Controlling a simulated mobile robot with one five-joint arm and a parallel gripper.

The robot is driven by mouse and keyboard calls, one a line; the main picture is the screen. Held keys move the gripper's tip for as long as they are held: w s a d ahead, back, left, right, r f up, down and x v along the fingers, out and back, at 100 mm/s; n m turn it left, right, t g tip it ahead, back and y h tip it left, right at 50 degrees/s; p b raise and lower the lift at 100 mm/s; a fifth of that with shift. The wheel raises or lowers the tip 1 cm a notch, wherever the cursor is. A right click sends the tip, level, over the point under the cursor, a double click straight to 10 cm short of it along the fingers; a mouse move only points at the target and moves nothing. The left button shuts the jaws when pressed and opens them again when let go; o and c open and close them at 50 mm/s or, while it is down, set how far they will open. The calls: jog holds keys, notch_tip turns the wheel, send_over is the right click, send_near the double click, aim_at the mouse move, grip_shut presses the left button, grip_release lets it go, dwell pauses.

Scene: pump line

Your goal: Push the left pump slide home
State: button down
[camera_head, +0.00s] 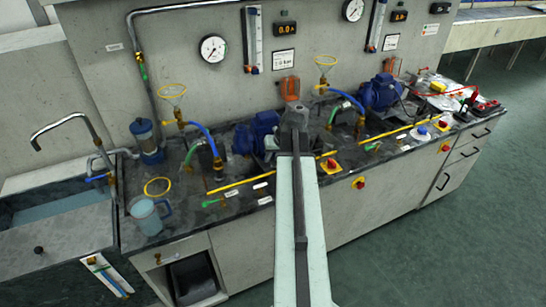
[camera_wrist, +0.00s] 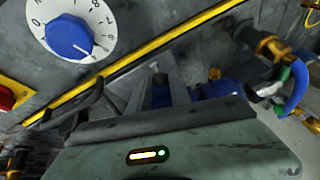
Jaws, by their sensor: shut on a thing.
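The left pump (camera_head: 258,132) is a blue motor body on the dark bench, partly hidden by my arm. A blue body, probably this pump, shows just right of my fingers in the wrist view (camera_wrist: 220,88). My gripper (camera_head: 295,112) is at the pump's right side in the head view. In the wrist view my gripper (camera_wrist: 163,88) has its fingers close together on something dark. I cannot make out clearly what it is. The pump's slide cannot be told apart from the parts around the fingers.
A dial with a blue knob (camera_wrist: 70,38) and a yellow strip (camera_wrist: 140,62) lie close by. A hose (camera_wrist: 297,88) and brass fitting (camera_wrist: 272,46) stand at right. A second blue pump (camera_head: 380,92) is farther right. A blue jug (camera_head: 148,216) stands near the sink (camera_head: 55,213).

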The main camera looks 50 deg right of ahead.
aim_at(268, 133)
jog(key=shift+d, duration=0.15)
dwell(0.6)
jog(key=w+d, duration=0.1)
jog(key=w, duration=0.2)
jog(key=w+d, duration=0.1)
jog(key=w, duration=0.1)
jog(key=w+d, duration=0.1)
jog(key=w, duration=0.2)
jog(key=shift+w+d, duration=0.3)
jog(key=c, duration=1.2)
grip_release()
jog(key=shift+a, duration=0.1)
jog(key=p+v, duration=0.7)
jog(key=v, duration=0.1)
jog(key=shift+w, duration=0.1)
